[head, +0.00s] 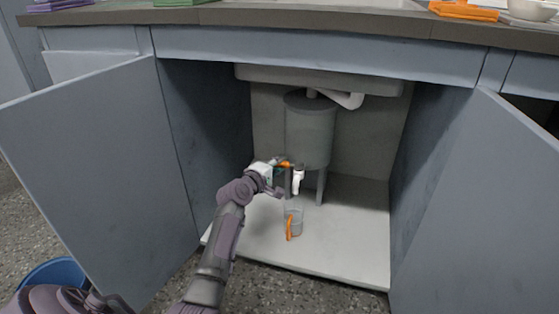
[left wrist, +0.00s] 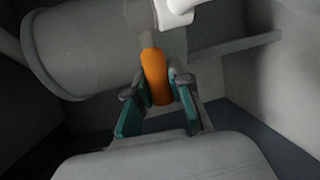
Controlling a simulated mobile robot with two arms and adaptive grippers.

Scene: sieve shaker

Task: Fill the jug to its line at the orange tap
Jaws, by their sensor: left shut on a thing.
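A grey tank (head: 310,135) stands on legs under the sink, inside the open cabinet. Its tap has a white spout (head: 298,181) and an orange lever (head: 285,164). My left gripper (head: 278,168) reaches in from the left and is shut on the orange lever. In the left wrist view, the teal fingers (left wrist: 157,94) sit on either side of the orange lever (left wrist: 154,70). A small clear grey jug (head: 297,216) with an orange handle (head: 289,229) stands upright on the cabinet floor, below the spout. Its line and any water in it are too small to tell.
The left door (head: 100,170) and right door (head: 470,200) are open on both sides. The pale cabinet floor (head: 350,240) is bare around the jug. A white drain pipe (head: 350,100) hangs above the tank. A blue bucket (head: 55,273) stands at the lower left.

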